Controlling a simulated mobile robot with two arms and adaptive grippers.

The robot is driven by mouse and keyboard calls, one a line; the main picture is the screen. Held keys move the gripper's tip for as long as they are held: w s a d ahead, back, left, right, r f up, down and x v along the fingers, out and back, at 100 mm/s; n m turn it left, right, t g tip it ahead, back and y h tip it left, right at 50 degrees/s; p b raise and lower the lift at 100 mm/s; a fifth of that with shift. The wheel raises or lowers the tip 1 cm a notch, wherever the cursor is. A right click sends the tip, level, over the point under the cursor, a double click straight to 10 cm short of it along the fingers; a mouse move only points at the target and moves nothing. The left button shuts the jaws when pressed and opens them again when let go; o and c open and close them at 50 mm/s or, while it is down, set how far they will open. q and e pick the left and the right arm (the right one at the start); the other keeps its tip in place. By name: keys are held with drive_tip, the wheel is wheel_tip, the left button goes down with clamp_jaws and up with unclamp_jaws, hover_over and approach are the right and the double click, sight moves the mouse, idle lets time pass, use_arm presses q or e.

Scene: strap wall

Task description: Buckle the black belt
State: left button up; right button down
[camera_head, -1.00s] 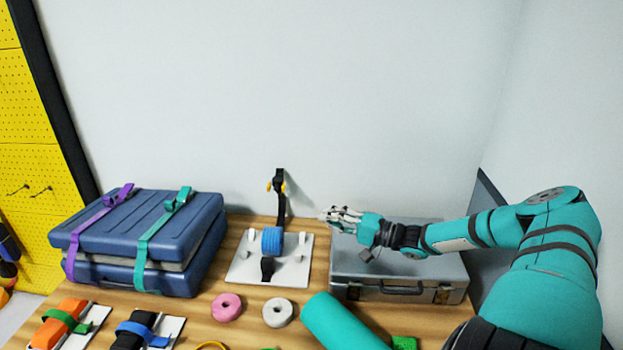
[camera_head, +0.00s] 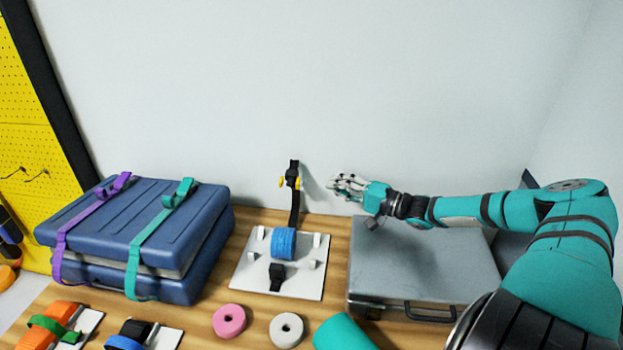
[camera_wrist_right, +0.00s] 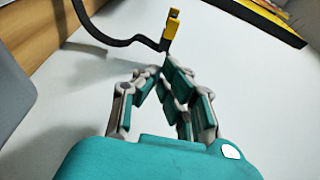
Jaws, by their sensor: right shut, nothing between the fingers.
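The black belt's upper strap (camera_head: 295,208) stands upright behind a blue roll (camera_head: 285,243) on a white board (camera_head: 250,276). Its top end carries a buckle part with yellow prongs (camera_head: 292,181). A short black end (camera_head: 277,277) lies in front of the roll. My right gripper (camera_head: 334,186) is shut and empty, to the right of the strap's top and apart from it. In the right wrist view, the black strap (camera_wrist_right: 105,38) and its yellow prong piece (camera_wrist_right: 171,22) lie beyond the shut fingertips (camera_wrist_right: 163,72). My left gripper is not in view.
A grey case (camera_head: 420,262) lies beneath my right arm. Blue cases (camera_head: 185,225) with purple and teal straps stand at left. A pink ring (camera_head: 229,321), a white ring (camera_head: 286,330) and a teal roll (camera_head: 342,333) lie in front. The wall is close behind the strap.

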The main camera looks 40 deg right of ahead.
drive_tip(key=x, duration=0.7)
drive_tip(key=shift+w, duration=0.4)
drive_tip(key=shift+s+a, duration=0.1)
